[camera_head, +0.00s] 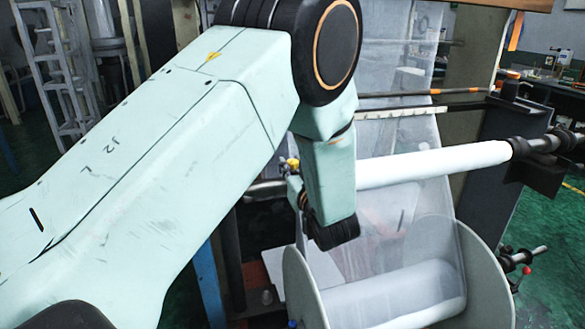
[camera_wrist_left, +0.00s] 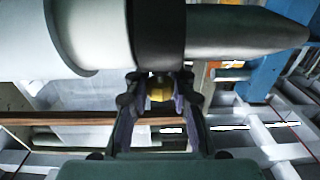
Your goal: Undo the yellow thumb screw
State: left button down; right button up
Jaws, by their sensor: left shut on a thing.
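The yellow thumb screw (camera_wrist_left: 160,92) sits between the two fingers of my left gripper (camera_wrist_left: 160,84) in the left wrist view. The fingers are closed on it from both sides. Behind the screw is a black collar (camera_wrist_left: 157,35) on a grey shaft with a tapered end (camera_wrist_left: 245,32). In the head view, a small yellow spot (camera_head: 293,163) shows at the left end of the white roller, just past my left wrist. My left arm hides most of the gripper and the screw there. My right gripper is not in view.
A white roller (camera_head: 430,165) runs across to black holders (camera_head: 535,150) at the right. Clear film (camera_head: 395,125) hangs behind it. A large film roll with round end discs (camera_head: 490,285) stands below my wrist. A blue post (camera_head: 208,285) is beside my arm.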

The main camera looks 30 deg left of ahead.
aim_at(293, 161)
pick_arm(q)
jog(key=n+g+y, duration=0.1)
jog(key=n+g, duration=0.1)
jog(key=g, duration=0.1)
jog(key=n+g+y, duration=0.2)
jog(key=g, duration=0.1)
jog(key=shift+n, duration=0.4)
jog(key=shift+g+y, duration=0.3)
jog(key=shift+g, duration=0.4)
jog(key=c, duration=1.1)
grip_release()
notch_tip(293, 161, up, 10)
jog(key=shift+d, duration=0.1)
